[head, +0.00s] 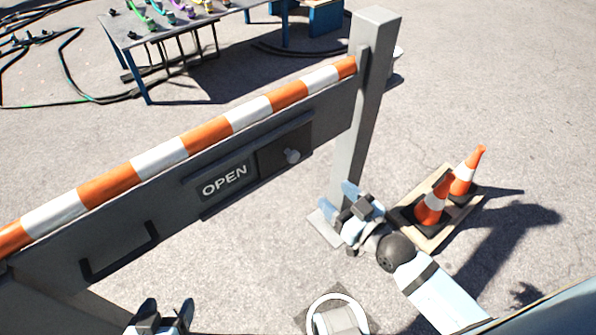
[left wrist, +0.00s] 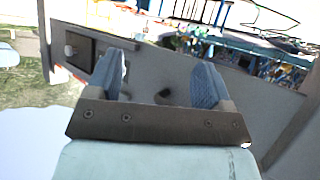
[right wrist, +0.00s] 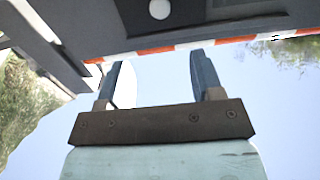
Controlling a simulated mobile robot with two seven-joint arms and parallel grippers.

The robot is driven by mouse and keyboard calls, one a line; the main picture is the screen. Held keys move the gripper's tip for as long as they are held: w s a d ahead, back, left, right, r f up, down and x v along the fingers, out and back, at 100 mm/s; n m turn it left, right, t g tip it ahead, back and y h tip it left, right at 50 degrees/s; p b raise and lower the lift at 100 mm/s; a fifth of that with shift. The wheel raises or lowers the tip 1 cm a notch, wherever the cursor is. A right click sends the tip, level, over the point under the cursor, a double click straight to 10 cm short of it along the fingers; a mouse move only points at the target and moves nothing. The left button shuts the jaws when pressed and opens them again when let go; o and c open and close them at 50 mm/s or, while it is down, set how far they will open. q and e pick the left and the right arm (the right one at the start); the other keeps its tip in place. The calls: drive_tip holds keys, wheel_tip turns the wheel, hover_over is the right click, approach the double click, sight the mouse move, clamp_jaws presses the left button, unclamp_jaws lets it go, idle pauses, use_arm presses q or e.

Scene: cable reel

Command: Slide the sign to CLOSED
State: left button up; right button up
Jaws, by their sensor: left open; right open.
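The sign (head: 225,181) on the grey barrier reads OPEN in white letters on a dark plate. To its right is a dark sliding panel (head: 270,158) with a round grey knob (head: 292,156). The knob also shows in the left wrist view (left wrist: 69,50) and at the top of the right wrist view (right wrist: 159,9). My left gripper (head: 167,306) is open and empty, low in front of the barrier and apart from the sign. My right gripper (head: 346,207) is open and empty beside the right post, below and right of the knob. No CLOSED lettering is visible.
An orange and white striped rail (head: 205,134) tops the barrier, with a black handle (head: 120,252) at its lower left. The grey post (head: 370,100) stands close to my right gripper. Two traffic cones (head: 433,204) stand on a pallet at right. A cable table (head: 180,25) is behind.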

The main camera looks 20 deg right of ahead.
sight(295, 158)
drive_tip(key=b+x, duration=0.1)
drive_tip(key=x, duration=1.2)
drive_tip(key=shift+w+a+b, duration=0.1)
drive_tip(key=shift+w+b, duration=0.2)
use_arm(q)
drive_tip(key=shift+w+d, duration=0.1)
drive_tip(key=shift+d, duration=0.05)
